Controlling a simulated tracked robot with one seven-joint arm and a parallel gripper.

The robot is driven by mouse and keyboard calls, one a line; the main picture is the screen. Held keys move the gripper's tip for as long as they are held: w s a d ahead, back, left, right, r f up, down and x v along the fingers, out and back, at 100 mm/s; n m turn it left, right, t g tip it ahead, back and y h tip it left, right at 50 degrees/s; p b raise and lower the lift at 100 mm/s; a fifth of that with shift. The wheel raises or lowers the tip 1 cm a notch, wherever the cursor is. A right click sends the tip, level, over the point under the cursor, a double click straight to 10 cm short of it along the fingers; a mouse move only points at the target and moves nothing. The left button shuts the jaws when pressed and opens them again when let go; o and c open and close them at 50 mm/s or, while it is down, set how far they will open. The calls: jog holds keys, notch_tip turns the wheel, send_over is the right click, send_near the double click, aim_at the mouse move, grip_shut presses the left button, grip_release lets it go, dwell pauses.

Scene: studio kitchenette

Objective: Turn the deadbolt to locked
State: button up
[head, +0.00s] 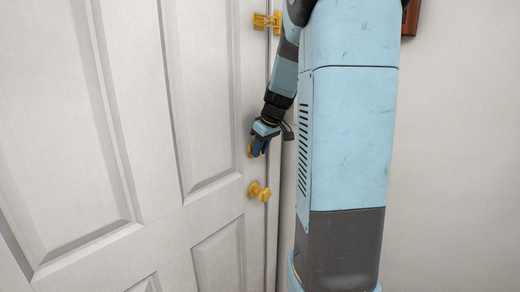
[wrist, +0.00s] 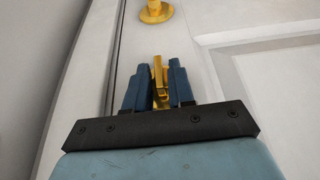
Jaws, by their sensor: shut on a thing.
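The deadbolt (head: 250,151) is a brass fitting on the white door, above the brass knob, mostly hidden behind my gripper in the head view. My gripper (head: 258,150) is at the deadbolt. In the wrist view its two blue fingers (wrist: 159,85) are shut on the brass thumb turn of the deadbolt (wrist: 159,77), which shows upright between them. Part of the turn and its base are hidden by the fingers.
The white panelled door (head: 150,120) fills the left. A brass knob (head: 259,192) sits below the deadbolt and also shows in the wrist view (wrist: 155,12). A brass latch (head: 267,22) is higher on the door edge. A plain wall (head: 450,150) is at right.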

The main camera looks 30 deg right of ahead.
jog(key=shift+d, duration=0.1)
grip_shut()
jog(key=shift+w+d+m+g+y, duration=0.15)
jog(key=shift+m+g+y, duration=0.25)
jog(key=shift+y, duration=0.9)
jog(key=shift+d+m+g+y, duration=0.2)
jog(key=shift+g+y, duration=0.3)
jog(key=shift+y, duration=0.8)
jog(key=o, duration=0.6)
grip_release()
